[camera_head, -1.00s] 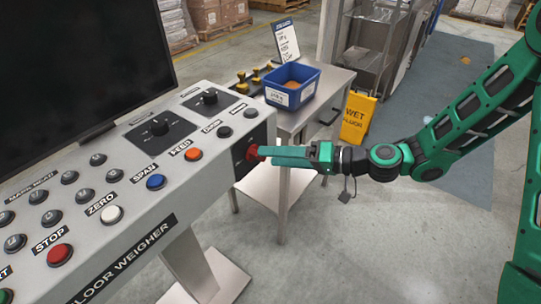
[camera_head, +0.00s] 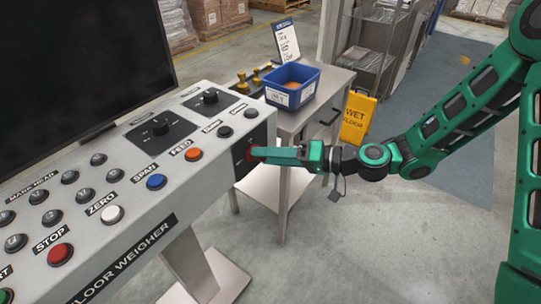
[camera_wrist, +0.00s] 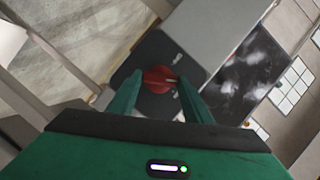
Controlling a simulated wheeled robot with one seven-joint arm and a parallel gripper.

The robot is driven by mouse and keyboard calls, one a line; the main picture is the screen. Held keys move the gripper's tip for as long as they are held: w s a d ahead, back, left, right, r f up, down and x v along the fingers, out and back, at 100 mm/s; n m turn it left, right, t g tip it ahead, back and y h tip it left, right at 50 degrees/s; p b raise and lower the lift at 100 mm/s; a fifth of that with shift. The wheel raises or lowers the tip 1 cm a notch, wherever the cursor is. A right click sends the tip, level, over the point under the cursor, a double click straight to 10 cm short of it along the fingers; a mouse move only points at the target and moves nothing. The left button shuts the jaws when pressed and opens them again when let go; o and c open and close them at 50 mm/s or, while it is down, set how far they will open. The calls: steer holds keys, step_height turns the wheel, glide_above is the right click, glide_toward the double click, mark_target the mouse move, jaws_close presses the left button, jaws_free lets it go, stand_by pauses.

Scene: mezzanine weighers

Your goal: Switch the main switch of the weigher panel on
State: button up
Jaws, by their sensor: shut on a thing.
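The main switch (camera_wrist: 159,79) is a red rotary knob on a dark square plate. In the wrist view it sits between my two green fingers, with its pale pointer line lying roughly across the picture. In the head view the red switch (camera_head: 248,153) is on the right end face of the weigher panel (camera_head: 148,225), mostly hidden by my fingers. My gripper (camera_head: 256,154) reaches it from the right and is shut on the knob.
The panel top carries several buttons and black dials, with a dark screen (camera_head: 75,70) behind. A steel table (camera_head: 325,93) with a blue bin (camera_head: 292,86) stands just beyond my gripper. A yellow wet floor sign (camera_head: 356,118) stands further right. Floor to the right front is clear.

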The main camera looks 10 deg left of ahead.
steer(key=shift+f, duration=0.1)
steer(key=shift+w+d+f+m+g+y, duration=0.15)
steer(key=shift+m+y, duration=0.4)
steer(key=shift+m, duration=0.85)
steer(key=shift+s+a+f+m+g+y, duration=0.1)
steer(key=shift+f+m+g+y, duration=0.3)
steer(key=shift+m, duration=1)
steer(key=shift+r+y, duration=0.1)
steer(key=shift+y, duration=0.15)
steer(key=o, duration=1.1)
steer(key=shift+r, duration=0.1)
steer(key=shift+c, duration=0.2)
steer(key=d, duration=1.1)
